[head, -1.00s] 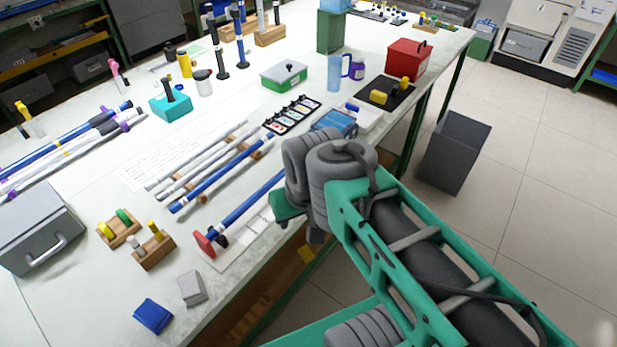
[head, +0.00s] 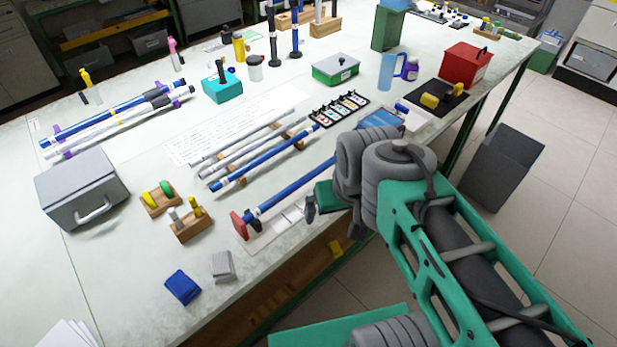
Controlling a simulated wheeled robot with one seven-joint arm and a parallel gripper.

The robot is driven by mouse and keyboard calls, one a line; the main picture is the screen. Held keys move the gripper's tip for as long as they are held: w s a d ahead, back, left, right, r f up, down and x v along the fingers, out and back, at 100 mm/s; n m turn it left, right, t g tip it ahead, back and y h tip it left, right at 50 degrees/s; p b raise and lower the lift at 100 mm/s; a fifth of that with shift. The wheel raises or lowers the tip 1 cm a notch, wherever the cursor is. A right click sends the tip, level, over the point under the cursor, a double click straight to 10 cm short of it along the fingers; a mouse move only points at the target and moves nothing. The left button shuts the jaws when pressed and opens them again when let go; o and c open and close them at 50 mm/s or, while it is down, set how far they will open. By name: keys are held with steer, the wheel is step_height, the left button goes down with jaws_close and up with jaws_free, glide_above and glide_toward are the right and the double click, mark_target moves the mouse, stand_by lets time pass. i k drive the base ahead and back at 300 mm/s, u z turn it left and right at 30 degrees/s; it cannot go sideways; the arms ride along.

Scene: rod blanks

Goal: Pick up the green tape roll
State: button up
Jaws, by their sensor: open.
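A small green roll (head: 166,187), which looks like the green tape roll, stands on edge in a wooden holder (head: 160,206) at the left front of the bench. A yellow roll (head: 149,197) stands beside it in the same holder. My gripper (head: 333,212) is at the bench's front edge, well to the right of the holder and apart from the green roll. Its dark fingers are spread, with nothing seen between them. My arm hides part of the bench's right front edge.
A second wooden holder (head: 192,229) stands close in front. A grey box (head: 84,188) is on the left, and blue (head: 182,287) and grey (head: 223,266) blocks are nearer. A blue rod (head: 290,189) with a red end lies between gripper and holders.

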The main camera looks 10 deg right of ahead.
mark_target(164, 186)
steer(key=z, duration=0.05)
steer(key=k, duration=0.45)
steer(key=u, duration=2)
steer(key=i, duration=0.8)
steer(key=z, duration=0.45)
